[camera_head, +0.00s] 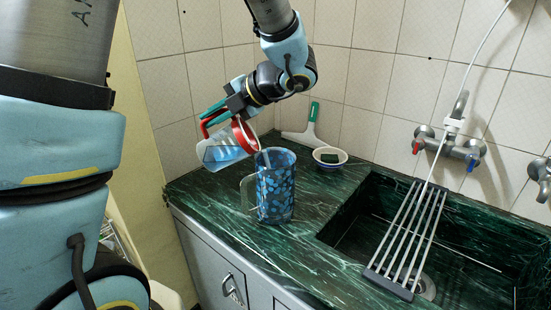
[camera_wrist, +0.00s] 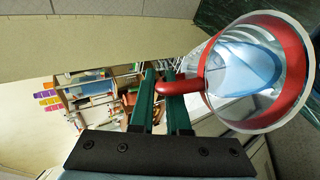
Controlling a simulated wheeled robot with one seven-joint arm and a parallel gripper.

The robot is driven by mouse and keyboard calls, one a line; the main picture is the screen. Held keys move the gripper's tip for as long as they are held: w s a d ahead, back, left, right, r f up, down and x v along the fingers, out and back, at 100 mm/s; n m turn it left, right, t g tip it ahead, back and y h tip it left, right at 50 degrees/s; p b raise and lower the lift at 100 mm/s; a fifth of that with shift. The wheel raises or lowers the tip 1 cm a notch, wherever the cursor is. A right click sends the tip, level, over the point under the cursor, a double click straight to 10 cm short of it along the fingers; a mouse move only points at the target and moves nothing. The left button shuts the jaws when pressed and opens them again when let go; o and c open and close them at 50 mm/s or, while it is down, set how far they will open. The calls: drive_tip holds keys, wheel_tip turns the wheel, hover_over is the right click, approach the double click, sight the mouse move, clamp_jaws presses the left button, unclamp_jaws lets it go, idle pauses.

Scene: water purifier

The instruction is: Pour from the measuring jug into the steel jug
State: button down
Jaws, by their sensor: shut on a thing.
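The measuring jug (camera_head: 222,150) is clear with a red rim and red handle and has something light blue inside. It is tilted, with its mouth toward the right. My gripper (camera_head: 211,117) is shut on its red handle. In the wrist view, the jug (camera_wrist: 262,75) shows its open mouth, and the green fingers of my gripper (camera_wrist: 162,98) close around the handle. A tall jug with a blue spotted pattern (camera_head: 276,190) and a clear handle stands upright on the counter, below and right of the measuring jug; it does not look like plain steel. A pale streak shows at its mouth; I cannot tell whether it is liquid.
The dark green counter (camera_head: 222,215) runs beside a sink with a metal rack (camera_head: 410,240) across it. A small bowl (camera_head: 329,157) and a green-and-white squeegee (camera_head: 303,132) sit behind the spotted jug. Taps (camera_head: 450,147) are on the tiled wall.

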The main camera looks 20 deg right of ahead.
drive_tip(key=shift+s+d+r+m+t+y+b, duration=0.15)
drive_tip(key=shift+d+r+t+y+b, duration=0.1)
drive_tip(key=shift+d+r+y+b, duration=0.35)
drive_tip(key=shift+s+d+r+m+t+y+b, duration=0.15)
drive_tip(key=shift+d+r+t+y+b, duration=0.15)
drive_tip(key=shift+b, duration=0.4)
idle(0.4)
